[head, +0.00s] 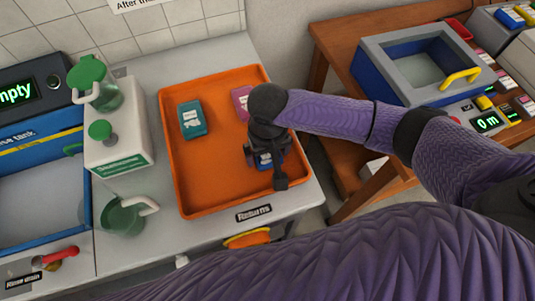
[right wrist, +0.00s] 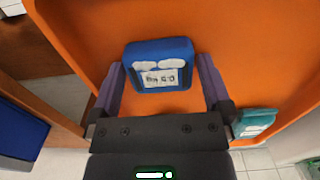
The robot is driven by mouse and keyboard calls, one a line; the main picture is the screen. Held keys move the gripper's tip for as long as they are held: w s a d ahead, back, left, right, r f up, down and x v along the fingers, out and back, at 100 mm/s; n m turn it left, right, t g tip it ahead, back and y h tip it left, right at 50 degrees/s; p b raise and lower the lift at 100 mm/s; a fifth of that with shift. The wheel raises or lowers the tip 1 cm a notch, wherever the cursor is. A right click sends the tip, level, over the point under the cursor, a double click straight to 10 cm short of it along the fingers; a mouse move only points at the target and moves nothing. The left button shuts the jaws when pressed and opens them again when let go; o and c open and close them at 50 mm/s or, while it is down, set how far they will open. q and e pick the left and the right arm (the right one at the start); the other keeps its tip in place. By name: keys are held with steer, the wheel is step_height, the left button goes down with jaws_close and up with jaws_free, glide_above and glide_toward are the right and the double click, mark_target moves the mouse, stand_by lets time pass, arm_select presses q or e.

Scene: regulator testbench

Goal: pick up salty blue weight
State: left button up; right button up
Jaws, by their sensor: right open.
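The blue weight (right wrist: 177,53) lies in the orange tray (head: 194,195). It has white crusty patches and a pale label on its top. In the head view the blue weight (head: 264,161) is mostly hidden under my right gripper (head: 268,170). In the right wrist view my right gripper (right wrist: 160,84) is open, with one finger on each side of the blue weight. I cannot tell if the fingers touch it. My left gripper is not in view.
A teal weight (head: 193,119) and a pink weight (head: 241,103) also lie in the tray. A white dispenser (head: 115,135) and a green jug (head: 123,217) stand left of it. A blue-grey basin machine (head: 372,72) sits on the wooden table at right.

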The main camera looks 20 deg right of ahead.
jaws_close()
stand_by(0.3)
